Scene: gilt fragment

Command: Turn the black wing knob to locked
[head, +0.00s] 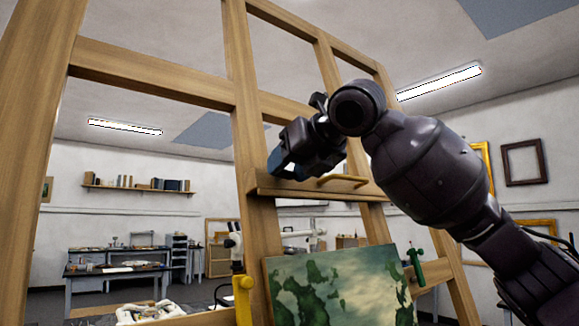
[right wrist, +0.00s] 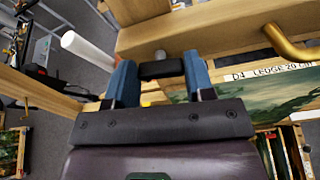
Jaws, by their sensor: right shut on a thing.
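My right gripper (head: 283,163) is up at the wooden easel, by the ledge on its middle post. In the right wrist view its two blue fingers (right wrist: 160,80) are shut on the black wing knob (right wrist: 160,69), one finger on each side. The knob's bar lies roughly level across that view, and a round grey end shows just above it. In the head view the knob is hidden behind my gripper. I cannot read any lock marking. My left gripper is in neither view.
The easel frame (head: 243,110) stands close in front. A brass bar (head: 343,181) sticks out by the ledge. Below are a green landscape painting (head: 340,285), a green clamp (head: 415,266) and a yellow clamp (head: 243,298). A white rod (right wrist: 88,52) shows in the wrist view.

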